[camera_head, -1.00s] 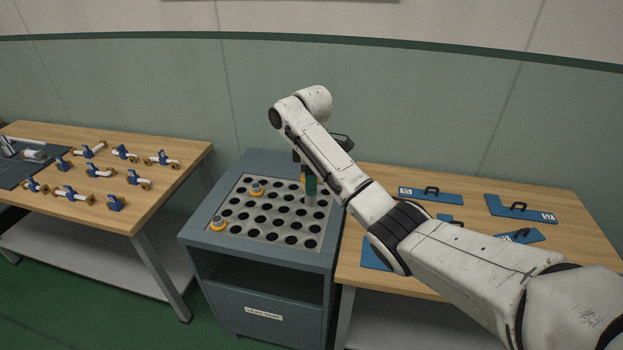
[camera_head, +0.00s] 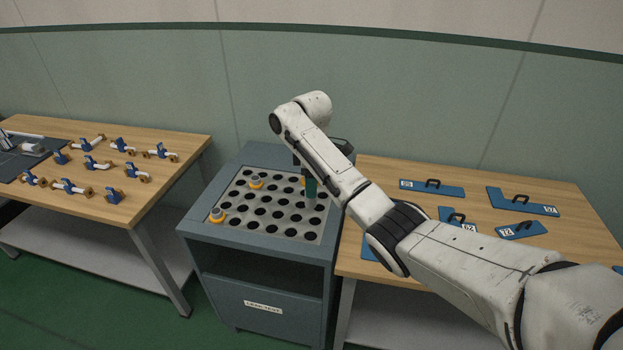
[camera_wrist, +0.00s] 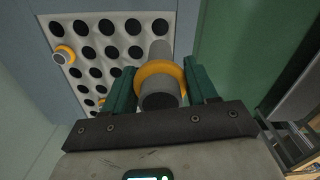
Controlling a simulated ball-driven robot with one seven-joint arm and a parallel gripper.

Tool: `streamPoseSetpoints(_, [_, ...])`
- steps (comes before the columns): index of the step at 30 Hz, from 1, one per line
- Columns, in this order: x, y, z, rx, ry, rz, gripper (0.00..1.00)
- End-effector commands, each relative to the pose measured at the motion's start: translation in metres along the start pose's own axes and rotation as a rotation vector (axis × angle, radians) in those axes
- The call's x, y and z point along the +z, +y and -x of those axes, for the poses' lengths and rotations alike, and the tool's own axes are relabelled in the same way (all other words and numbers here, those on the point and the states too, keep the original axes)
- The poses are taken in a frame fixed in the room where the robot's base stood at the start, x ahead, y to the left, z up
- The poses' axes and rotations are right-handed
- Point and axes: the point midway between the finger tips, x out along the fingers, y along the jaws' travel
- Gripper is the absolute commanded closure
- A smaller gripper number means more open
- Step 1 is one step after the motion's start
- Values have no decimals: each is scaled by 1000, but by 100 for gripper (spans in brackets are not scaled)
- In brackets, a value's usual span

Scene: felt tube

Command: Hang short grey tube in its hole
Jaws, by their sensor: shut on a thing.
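My gripper (camera_wrist: 160,85) is shut on the short grey tube (camera_wrist: 160,50), with green fingers on either side of its orange collar (camera_wrist: 158,76). The tube points away from the wrist toward the perforated plate (camera_wrist: 98,12). In the head view the tube (camera_head: 311,203) hangs below my gripper (camera_head: 310,187), over the right part of the plate (camera_head: 240,222). I cannot tell whether its lower end is inside a hole or just above one. My arm hides the plate's far right corner.
Two orange-collared tubes sit in the plate, at the front left (camera_head: 217,215) and back left (camera_head: 256,182). Another bit of orange shows beside my gripper. A left table (camera_head: 150,195) holds blue and white fittings; a right table (camera_head: 480,265) holds blue handled plates.

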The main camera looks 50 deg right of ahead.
Motion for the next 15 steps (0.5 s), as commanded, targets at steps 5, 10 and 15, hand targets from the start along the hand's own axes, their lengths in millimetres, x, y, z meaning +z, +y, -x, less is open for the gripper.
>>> streamPoseSetpoints(5, [0,0,-11,-1,0,0,77])
streamPoseSetpoints(10, [0,0,-21,0,0,0,77])
streamPoseSetpoints(15, [0,0,-30,-1,-1,0,77])
